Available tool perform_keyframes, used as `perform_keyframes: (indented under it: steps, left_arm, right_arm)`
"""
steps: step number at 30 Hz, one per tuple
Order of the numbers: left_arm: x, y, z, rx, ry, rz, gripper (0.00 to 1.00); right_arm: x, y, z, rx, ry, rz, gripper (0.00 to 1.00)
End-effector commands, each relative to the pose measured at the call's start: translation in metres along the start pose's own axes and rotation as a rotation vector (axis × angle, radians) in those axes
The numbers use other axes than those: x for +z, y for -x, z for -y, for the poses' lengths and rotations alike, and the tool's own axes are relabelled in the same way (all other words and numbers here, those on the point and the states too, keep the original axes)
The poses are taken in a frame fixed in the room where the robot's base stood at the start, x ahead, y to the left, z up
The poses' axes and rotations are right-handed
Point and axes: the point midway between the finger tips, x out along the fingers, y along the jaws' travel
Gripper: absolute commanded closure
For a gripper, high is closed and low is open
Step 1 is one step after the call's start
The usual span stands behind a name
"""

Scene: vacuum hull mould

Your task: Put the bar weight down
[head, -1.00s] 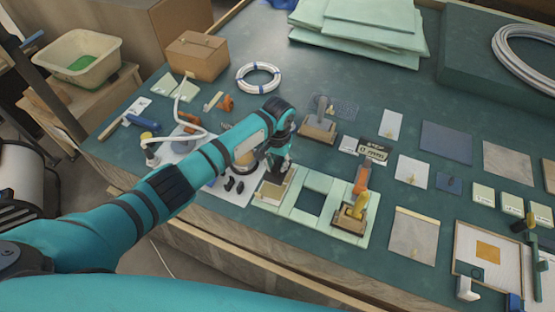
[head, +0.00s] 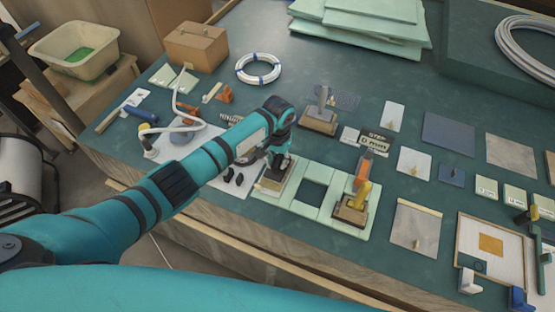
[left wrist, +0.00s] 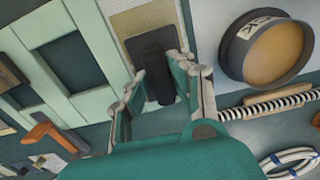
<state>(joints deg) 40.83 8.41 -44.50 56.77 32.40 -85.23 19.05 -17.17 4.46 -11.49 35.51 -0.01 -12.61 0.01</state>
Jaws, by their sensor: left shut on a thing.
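My left gripper (head: 280,165) is over the left opening of the pale green frame (head: 327,178). It is shut on a dark bar-shaped piece, the bar weight, which shows between the fingers in the left wrist view (left wrist: 156,68). The bar weight is over a tan, textured patch (left wrist: 140,20) bordered by pale green strips. I cannot tell whether it touches the patch. The gripper (left wrist: 160,85) covers part of it. My right gripper is not in view.
A wood-based tool with a yellow handle (head: 353,205) sits at the frame's right opening. Another wood-based tool (head: 318,120) stands behind. A round tan-filled dish (left wrist: 268,48) is close beside the gripper. A white ring (head: 258,68) lies farther back.

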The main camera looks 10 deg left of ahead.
Motion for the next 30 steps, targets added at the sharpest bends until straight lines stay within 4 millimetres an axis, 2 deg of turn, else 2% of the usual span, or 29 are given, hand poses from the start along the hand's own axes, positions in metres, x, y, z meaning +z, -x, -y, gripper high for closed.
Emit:
perform_keyframes:
  steps: [1,7,17,20,30]
  left_arm:
    - [-0.001,0.002,0.000,0.001,0.000,-0.003,0.76]
    - [-0.001,0.001,0.000,0.001,0.000,-0.002,0.51]
    - [0.000,0.004,0.000,0.000,0.000,0.000,0.51]
    - [-0.001,0.016,0.000,0.001,-0.001,-0.003,0.51]
    - [-0.001,0.087,0.000,0.001,-0.001,-0.005,0.51]
  right_arm:
    - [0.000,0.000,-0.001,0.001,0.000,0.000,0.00]
    - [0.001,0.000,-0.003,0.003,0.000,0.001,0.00]
    - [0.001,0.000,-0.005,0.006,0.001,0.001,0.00]
    - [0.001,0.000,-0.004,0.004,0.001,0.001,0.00]
    - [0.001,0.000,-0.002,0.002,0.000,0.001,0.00]
